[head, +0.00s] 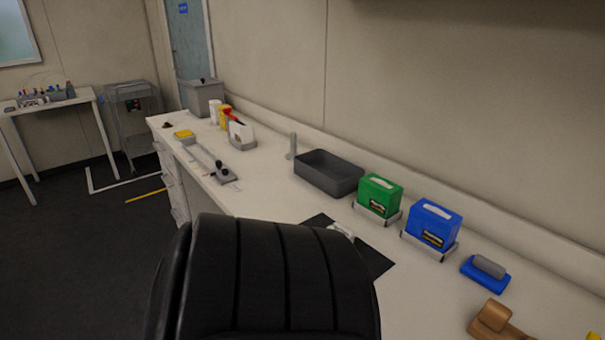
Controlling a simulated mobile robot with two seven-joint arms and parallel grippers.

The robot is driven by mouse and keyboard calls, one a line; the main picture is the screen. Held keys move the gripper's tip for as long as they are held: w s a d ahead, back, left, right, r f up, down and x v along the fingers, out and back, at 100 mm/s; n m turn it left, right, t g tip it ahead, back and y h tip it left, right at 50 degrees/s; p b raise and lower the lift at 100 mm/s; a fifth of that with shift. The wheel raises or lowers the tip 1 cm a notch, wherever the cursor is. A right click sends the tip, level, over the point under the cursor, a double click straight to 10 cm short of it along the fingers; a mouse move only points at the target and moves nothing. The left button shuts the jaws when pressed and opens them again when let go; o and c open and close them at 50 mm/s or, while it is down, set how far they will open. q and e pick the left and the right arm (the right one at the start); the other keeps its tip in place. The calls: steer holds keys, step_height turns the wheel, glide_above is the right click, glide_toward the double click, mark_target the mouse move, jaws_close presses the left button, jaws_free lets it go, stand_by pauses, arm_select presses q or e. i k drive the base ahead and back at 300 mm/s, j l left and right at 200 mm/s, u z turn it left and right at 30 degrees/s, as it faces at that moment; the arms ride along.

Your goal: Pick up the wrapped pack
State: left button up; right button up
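A small white item (342,230), possibly the wrapped pack, lies on a dark mat (374,262) on the bench. It is partly hidden behind a large black ribbed shape in the foreground, so its full form cannot be told. Neither of my grippers shows in the head view.
The black padded shape (270,285), like a chair back, blocks the near bench edge. Behind the mat stand a grey tray (325,184), a green box (379,196) and a blue box (431,225). A blue-based grey object (486,272) and a brown holder (497,322) lie right.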

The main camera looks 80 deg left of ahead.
mark_target(349, 233)
steer(key=u, duration=1.65)
